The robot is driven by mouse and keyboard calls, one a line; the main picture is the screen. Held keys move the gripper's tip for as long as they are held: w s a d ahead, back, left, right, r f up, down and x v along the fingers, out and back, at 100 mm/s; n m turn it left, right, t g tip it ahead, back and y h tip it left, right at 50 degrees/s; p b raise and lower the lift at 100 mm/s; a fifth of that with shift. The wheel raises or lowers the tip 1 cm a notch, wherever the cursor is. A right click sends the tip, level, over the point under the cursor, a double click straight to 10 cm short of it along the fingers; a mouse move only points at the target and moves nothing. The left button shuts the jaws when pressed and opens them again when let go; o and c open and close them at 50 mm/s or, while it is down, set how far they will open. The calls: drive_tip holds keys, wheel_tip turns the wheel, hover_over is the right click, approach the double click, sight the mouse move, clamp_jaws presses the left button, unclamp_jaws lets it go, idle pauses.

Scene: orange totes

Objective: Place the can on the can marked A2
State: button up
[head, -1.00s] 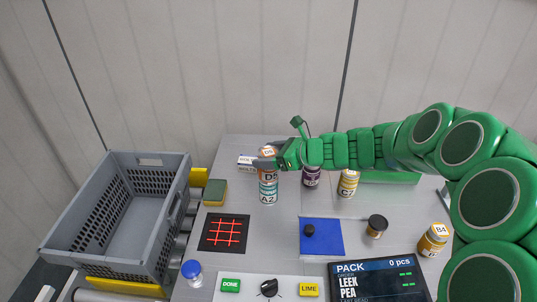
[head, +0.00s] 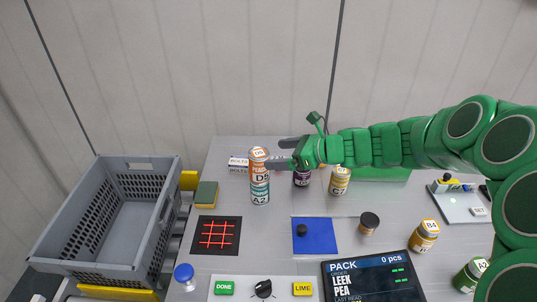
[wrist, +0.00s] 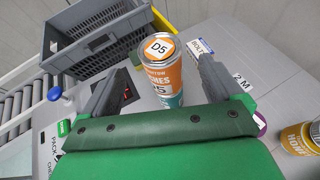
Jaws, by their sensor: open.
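The two look lined up and upright. In the wrist view my gripper (wrist: 157,85) shows both fingers apart with nothing held.
A grey crate (head: 160,215) stands at the left. A purple jar (head: 301,179) and a yellow-labelled can (head: 340,181) stand close right of the stack. A sponge (head: 206,194) lies left. A blue mat (head: 318,236) and dark grid panel (head: 216,234) lie in front.

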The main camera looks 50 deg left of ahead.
drive_tip(key=v, duration=0.4)
drive_tip(key=shift+w+d+r, duration=0.1)
drive_tip(key=shift+d+r, duration=0.05)
drive_tip(key=shift+d, duration=0.15)
